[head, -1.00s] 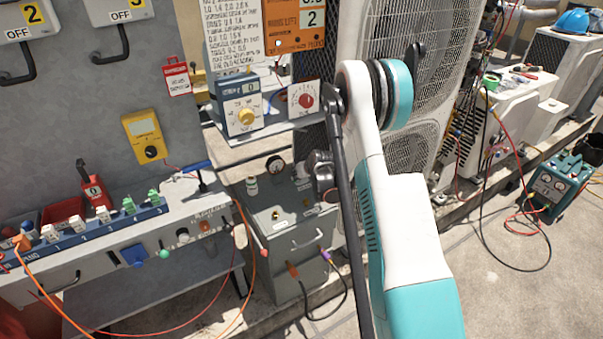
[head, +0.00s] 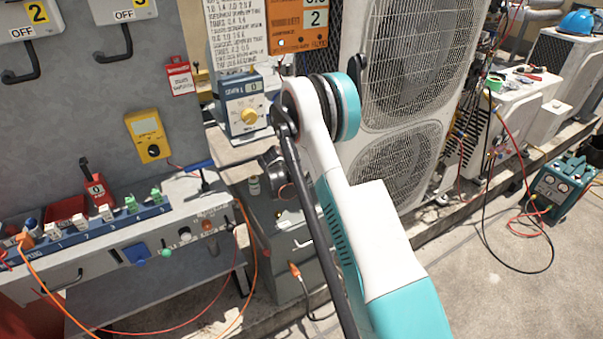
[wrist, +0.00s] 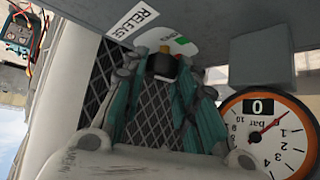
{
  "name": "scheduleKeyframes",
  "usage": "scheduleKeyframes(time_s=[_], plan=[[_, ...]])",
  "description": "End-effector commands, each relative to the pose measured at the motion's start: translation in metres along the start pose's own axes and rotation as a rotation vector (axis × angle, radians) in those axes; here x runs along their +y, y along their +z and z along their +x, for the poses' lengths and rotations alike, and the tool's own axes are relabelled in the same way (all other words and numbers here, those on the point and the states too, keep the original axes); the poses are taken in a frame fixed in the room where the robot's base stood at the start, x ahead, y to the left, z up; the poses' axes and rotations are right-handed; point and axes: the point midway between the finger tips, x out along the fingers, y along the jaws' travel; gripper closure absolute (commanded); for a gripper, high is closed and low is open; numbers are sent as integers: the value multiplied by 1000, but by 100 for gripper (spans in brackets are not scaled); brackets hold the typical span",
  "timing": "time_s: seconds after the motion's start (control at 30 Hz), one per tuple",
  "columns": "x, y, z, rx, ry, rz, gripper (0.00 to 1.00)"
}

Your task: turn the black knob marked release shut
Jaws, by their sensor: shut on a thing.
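In the head view my arm hides the knob, and the fingers cannot be made out.
A round pressure gauge (wrist: 268,130) with an orange rim and red needle is close right of my fingers. The grey box (wrist: 262,55) is close above them. In the head view, a blue meter with a yellow dial (head: 242,108) and a grey cabinet (head: 285,262) are near my arm.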

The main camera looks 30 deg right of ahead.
Motion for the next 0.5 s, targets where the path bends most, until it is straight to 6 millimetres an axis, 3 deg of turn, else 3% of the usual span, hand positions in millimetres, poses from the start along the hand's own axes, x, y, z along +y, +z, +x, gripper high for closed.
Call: scheduleKeyframes(time_s=[0.5], plan=[[-2, 2, 0, -4, 110, 110, 97]])
